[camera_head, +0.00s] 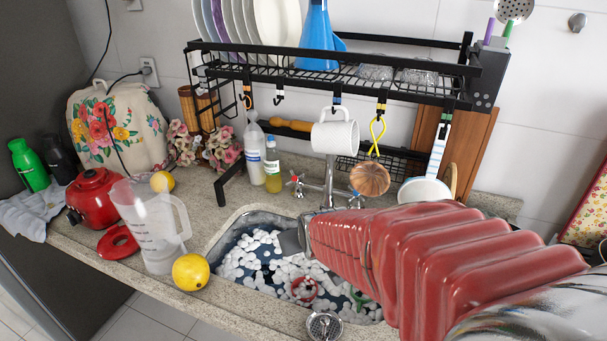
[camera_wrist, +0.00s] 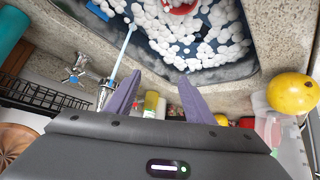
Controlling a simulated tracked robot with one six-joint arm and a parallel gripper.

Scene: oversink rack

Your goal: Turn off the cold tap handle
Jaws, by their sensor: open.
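The cold tap handle (camera_wrist: 75,70) is a metal cross handle with blue marking, at the left in the wrist view. It sits beside the spout (camera_wrist: 106,92), from which a pale stream of water runs into the sink. In the head view the spout (camera_head: 328,185) stands behind my arm; a red-marked handle (camera_head: 296,184) is to its left. My gripper (camera_wrist: 160,78) is open and empty, with its fingers apart. In the head view my gripper (camera_head: 291,242) is over the sink (camera_head: 213,257), in front of the taps and apart from the cold handle.
A black rack (camera_head: 330,88) stands over the sink, with a white mug (camera_head: 335,137) and utensils hanging low above the taps. Bottles (camera_head: 254,153) stand behind the sink. A clear jug (camera_head: 158,235) and a lemon (camera_head: 191,271) are on the left counter. White pebble-like pieces lie in the sink.

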